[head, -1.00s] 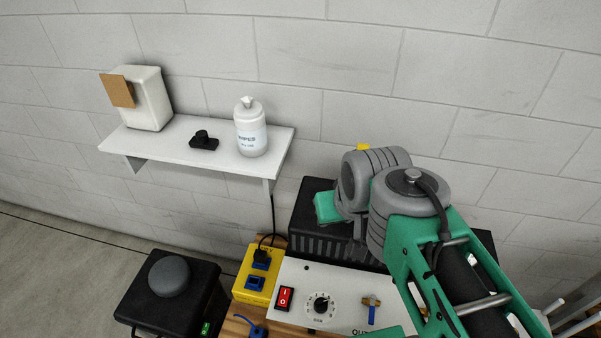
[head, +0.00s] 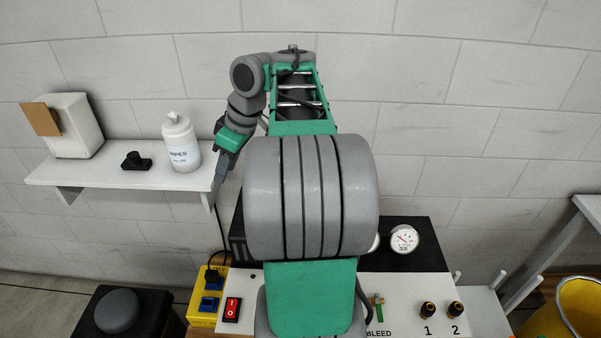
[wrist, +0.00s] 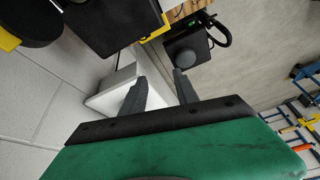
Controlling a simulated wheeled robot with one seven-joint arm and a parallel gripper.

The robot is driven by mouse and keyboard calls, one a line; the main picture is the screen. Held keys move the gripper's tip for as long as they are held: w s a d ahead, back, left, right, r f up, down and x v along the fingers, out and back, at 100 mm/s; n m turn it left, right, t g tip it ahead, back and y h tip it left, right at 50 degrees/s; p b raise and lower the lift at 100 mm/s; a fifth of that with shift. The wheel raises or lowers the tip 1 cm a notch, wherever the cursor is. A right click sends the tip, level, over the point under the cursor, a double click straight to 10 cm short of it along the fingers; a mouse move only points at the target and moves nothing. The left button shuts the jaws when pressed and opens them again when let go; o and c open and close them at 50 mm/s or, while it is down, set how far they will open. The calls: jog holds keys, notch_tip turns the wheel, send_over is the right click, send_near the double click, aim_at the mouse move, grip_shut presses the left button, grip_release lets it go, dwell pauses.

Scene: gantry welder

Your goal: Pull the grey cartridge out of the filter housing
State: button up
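A rounded grey piece (head: 117,311), which looks like the cartridge, sits in the top of a black box-shaped housing (head: 160,315) at the lower left in the head view. In the wrist view the grey piece (wrist: 194,62) shows beyond my fingers, on the black housing (wrist: 178,45). My gripper (wrist: 159,76) has its two fingers apart with nothing between them. In the head view my gripper (head: 221,180) hangs beside the right end of the shelf, above and to the right of the grey piece. It is clear of the cartridge.
A white shelf (head: 60,174) on the wall carries a wipes bottle (head: 181,143), a black knob part (head: 136,161) and a white box (head: 80,128). A yellow socket box (head: 203,306) and a white control panel (head: 400,310) stand below. A yellow bucket (head: 580,312) is at right.

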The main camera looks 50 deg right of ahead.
jog(key=s+d+f+n+b, duration=0.1)
jog(key=s+d+f, duration=0.3)
jog(key=d, duration=0.5)
jog(key=s+d+f+n, duration=0.1)
jog(key=s+d+n, duration=0.1)
jog(key=s+d, duration=0.45)
jog(key=shift+y, duration=0.3)
jog(key=b+x, duration=0.2)
jog(key=d+b+x, duration=0.1)
jog(key=x, duration=0.2)
jog(key=w+b+x, duration=0.1)
jog(key=b+x, duration=0.1)
jog(key=x, duration=0.1)
jog(key=shift+d+f+b, duration=0.15)
jog(key=shift+d+b, duration=0.15)
jog(key=shift+c, duration=0.2)
grip_shut()
jog(key=shift+r+p, duration=3.85)
jog(key=shift+p, duration=0.15)
